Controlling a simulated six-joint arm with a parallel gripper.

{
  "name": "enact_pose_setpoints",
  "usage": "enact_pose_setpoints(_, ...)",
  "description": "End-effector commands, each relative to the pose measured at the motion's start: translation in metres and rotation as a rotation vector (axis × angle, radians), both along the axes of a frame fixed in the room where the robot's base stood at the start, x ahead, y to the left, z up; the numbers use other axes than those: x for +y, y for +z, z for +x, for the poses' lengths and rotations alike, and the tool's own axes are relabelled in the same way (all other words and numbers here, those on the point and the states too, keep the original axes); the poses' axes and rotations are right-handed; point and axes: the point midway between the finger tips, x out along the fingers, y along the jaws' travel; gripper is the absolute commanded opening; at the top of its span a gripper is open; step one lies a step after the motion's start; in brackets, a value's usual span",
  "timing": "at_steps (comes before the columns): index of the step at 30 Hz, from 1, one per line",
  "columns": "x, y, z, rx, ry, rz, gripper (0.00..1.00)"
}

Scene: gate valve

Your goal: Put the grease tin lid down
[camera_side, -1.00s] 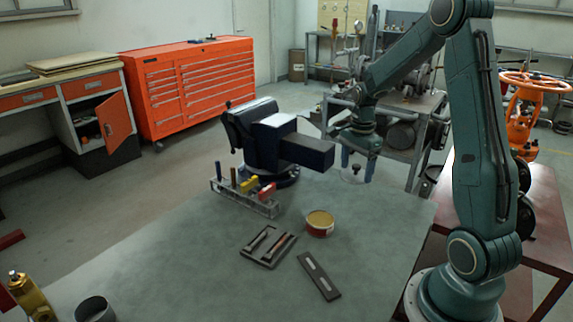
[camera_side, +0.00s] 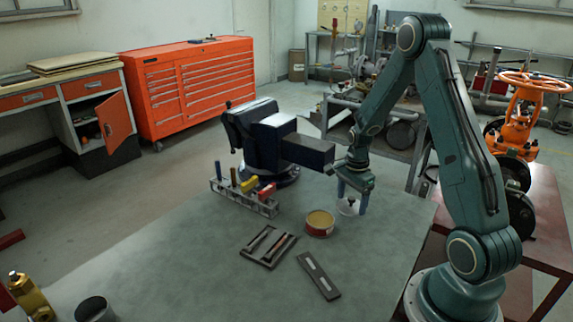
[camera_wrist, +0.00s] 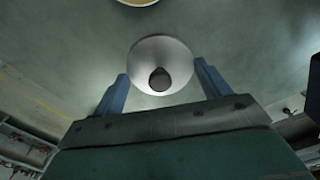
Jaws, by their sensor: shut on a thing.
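The grease tin lid (camera_side: 348,208) is a pale round disc with a dark knob, low over the bench to the right of the open grease tin (camera_side: 320,222). My gripper (camera_side: 351,209) points down, its blue fingers on either side of the lid, shut on it. In the wrist view the lid (camera_wrist: 160,52) shows between the fingers, knob facing the camera. I cannot tell whether the lid touches the bench. The tin is red and cream with yellow grease inside; only its edge (camera_wrist: 137,1) shows at the top of the wrist view.
A vise (camera_side: 275,145) stands behind and left of my gripper. A tool rack (camera_side: 245,198), a dark tray (camera_side: 268,246) and a flat dark plate (camera_side: 318,275) lie nearby. The grey-green bench (camera_side: 385,250) is clear in front of and right of the lid.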

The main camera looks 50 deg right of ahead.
Motion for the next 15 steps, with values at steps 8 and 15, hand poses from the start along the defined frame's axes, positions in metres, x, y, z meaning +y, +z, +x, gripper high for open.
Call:
enact_pose_setpoints(8, 0.000, -0.028, -0.001, 0.002, 0.000, 0.002, 0.54)
enact_pose_setpoints(15, 0.000, -0.034, 0.000, 0.001, 0.000, 0.000, 0.54)
